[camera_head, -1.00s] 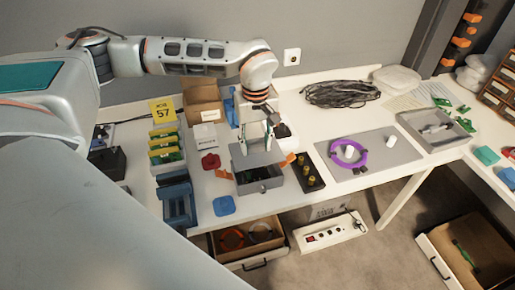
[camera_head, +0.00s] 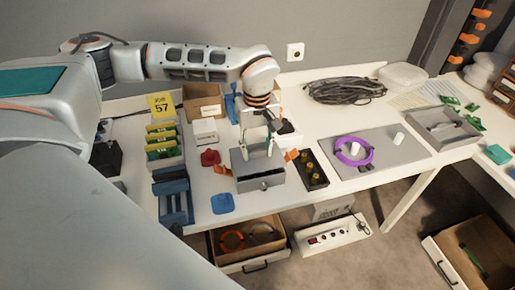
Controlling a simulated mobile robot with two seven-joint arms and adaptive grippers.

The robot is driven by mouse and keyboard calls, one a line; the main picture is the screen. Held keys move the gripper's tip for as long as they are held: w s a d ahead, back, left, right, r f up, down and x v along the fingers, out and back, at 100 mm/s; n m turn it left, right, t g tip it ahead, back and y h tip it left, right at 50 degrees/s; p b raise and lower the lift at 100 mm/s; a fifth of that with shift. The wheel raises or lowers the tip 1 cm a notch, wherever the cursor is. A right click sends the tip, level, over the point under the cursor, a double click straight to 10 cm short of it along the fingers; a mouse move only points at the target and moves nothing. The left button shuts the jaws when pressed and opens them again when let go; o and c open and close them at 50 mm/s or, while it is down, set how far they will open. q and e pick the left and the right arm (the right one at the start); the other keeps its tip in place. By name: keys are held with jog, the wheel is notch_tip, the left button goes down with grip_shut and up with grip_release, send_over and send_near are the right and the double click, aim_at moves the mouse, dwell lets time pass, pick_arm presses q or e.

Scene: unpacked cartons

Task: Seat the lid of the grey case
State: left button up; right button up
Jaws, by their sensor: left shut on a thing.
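The grey case (camera_head: 262,185) stands on the white table, in front of my left arm. Orange latches (camera_head: 222,171) stick out at its left and right sides. The grey lid (camera_head: 250,162) lies over the case opening, and the dark inside no longer shows. I cannot tell whether its rim is flush all round. My left gripper (camera_head: 258,148) points down from above and is shut on the lid's upper part. The fingertips are small in the view. My right gripper is out of view.
A black tray with yellow pieces (camera_head: 313,170) stands close right of the case. A red part (camera_head: 210,158) and a blue piece (camera_head: 223,203) lie to its left. A grey mat (camera_head: 372,153) with a purple ring (camera_head: 354,152) lies farther right. An open drawer (camera_head: 247,243) is below the table.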

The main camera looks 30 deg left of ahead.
pick_arm(q)
jog(key=shift+f, duration=0.15)
jog(key=shift+f, duration=0.35)
jog(key=shift+f+b, duration=0.35)
jog(key=shift+f, duration=0.35)
jog(key=o, duration=1.3)
notch_tip(320, 180, up, 12)
jog(key=shift+r, duration=0.1)
